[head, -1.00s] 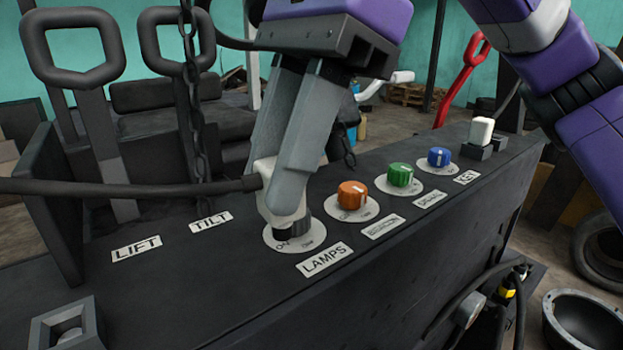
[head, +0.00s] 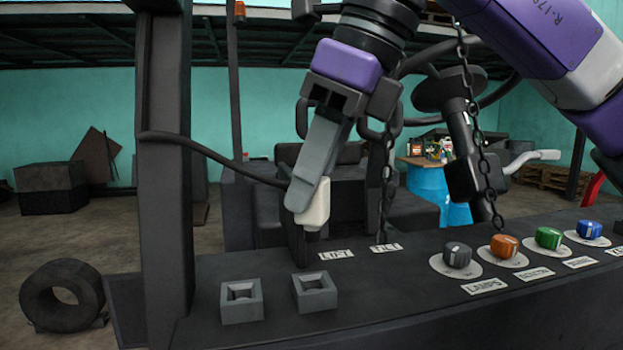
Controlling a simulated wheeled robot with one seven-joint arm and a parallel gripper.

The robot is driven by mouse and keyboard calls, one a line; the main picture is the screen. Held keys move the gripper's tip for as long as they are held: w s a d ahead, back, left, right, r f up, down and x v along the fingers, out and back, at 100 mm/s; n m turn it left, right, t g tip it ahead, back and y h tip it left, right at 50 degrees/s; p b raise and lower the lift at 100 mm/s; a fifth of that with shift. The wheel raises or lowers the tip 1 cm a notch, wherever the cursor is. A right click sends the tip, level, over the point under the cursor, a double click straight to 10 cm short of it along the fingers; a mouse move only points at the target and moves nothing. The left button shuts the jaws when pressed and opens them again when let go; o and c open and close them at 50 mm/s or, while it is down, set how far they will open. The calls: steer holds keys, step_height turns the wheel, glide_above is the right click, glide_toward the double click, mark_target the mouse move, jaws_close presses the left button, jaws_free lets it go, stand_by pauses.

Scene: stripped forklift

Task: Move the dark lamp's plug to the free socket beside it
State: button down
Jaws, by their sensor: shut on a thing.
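The plug is held roughly upright, in the air, clear of the sockets. A black cable (head: 215,155) runs from it to the dark post at left. Two grey square sockets stand side by side on the dark console: a left one (head: 241,303) and a right one (head: 315,292). Both look empty. In the picture the plug is just above the right socket; how far behind it, I cannot tell.
The console (head: 390,290) carries a dark knob (head: 457,254) labelled LAMPS, then orange, green and blue knobs. A dark post (head: 165,180) rises left of the sockets. A chain (head: 389,170) hangs right of my gripper. The console top around the sockets is clear.

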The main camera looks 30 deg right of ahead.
mark_target(313, 240)
steer(key=shift+d+f+b, duration=0.1)
steer(key=shift+f+b, duration=1.2)
steer(key=shift+f, duration=0.6)
steer(key=shift+f+b, duration=1.3)
steer(key=shift+f, duration=0.35)
stand_by(0.4)
steer(key=c, duration=1)
jaws_free()
steer(key=v, duration=0.8)
steer(key=shift+f, duration=0.1)
